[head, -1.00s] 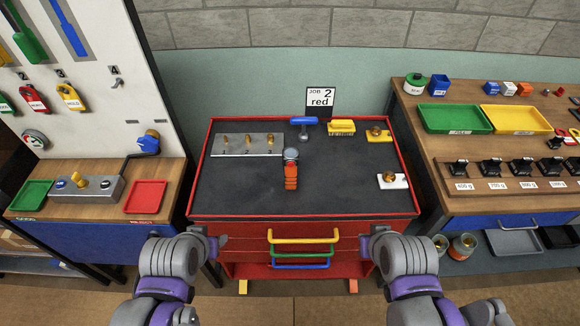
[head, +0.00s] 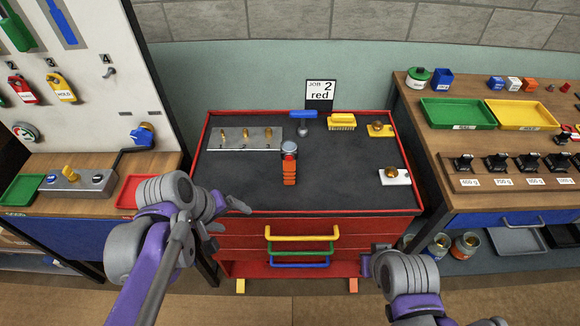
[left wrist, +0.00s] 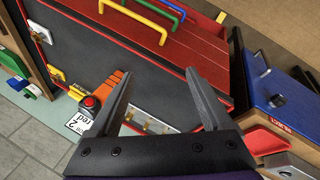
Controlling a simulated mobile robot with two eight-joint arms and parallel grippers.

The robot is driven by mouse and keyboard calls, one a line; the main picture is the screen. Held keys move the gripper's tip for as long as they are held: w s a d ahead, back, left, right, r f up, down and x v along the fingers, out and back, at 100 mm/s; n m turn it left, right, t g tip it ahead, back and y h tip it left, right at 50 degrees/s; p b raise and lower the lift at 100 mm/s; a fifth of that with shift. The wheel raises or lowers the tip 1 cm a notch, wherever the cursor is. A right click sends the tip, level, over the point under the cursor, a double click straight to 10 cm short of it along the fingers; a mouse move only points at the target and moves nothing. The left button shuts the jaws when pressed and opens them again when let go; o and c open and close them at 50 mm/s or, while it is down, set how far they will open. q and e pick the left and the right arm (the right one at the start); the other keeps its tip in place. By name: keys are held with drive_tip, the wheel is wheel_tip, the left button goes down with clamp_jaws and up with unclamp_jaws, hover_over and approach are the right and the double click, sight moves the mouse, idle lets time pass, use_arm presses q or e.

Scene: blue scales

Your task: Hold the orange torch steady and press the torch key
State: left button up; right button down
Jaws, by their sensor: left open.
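The orange torch (head: 289,170) lies on the dark top of the red cabinet, its grey round head toward the back. In the left wrist view the torch (left wrist: 112,88) shows beside a fingertip, with a red round spot (left wrist: 90,101) that looks like a key. My left gripper (head: 228,216) is open and empty over the cabinet's front left corner, apart from the torch. Its two spread fingers (left wrist: 158,73) show in the left wrist view. My right gripper (head: 372,263) is low in front of the cabinet's right side; its fingers are too unclear to judge.
The cabinet top (head: 235,175) is bare around the torch. Behind it are a metal plate with brass knobs (head: 245,140), a blue-handled tool (head: 303,116), a yellow brush (head: 342,121) and a "JOB 2 red" sign (head: 319,92). A red tray (head: 127,191) stands on the left bench.

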use_arm(q)
drive_tip(key=w+d+f+n+g+h+b, duration=0.1)
drive_tip(key=w+d+f+n+h+b, duration=0.2)
drive_tip(key=w, duration=0.4)
drive_tip(key=w+d+f+n+g+h+b, duration=0.1)
drive_tip(key=w+f+n+g+h+b, duration=0.1)
drive_tip(key=w+n+h+b, duration=0.3)
drive_tip(key=n+h+b, duration=0.2)
drive_tip(key=n+h, duration=0.1)
drive_tip(key=n, duration=0.1)
approach(285, 175)
drive_tip(key=w+f, duration=0.2)
drive_tip(key=shift+w+f+g, duration=0.2)
drive_tip(key=shift+f+g, duration=0.1)
drive_tip(key=shift+g, duration=0.1)
drive_tip(key=b+x, duration=0.1)
drive_tip(key=x, duration=0.9)
drive_tip(key=shift+d+r+b, duration=0.1)
drive_tip(key=shift+r+b, duration=0.05)
drive_tip(key=shift+b, duration=0.25)
use_arm(e)
drive_tip(key=s+f+g, duration=0.1)
drive_tip(key=s+f, duration=0.2)
drive_tip(key=f, duration=1.2)
drive_tip(key=shift+s, duration=0.1)
use_arm(q)
drive_tip(key=shift+c, duration=0.3)
drive_tip(key=c, duration=1)
use_arm(e)
drive_tip(key=shift+r, duration=0.1)
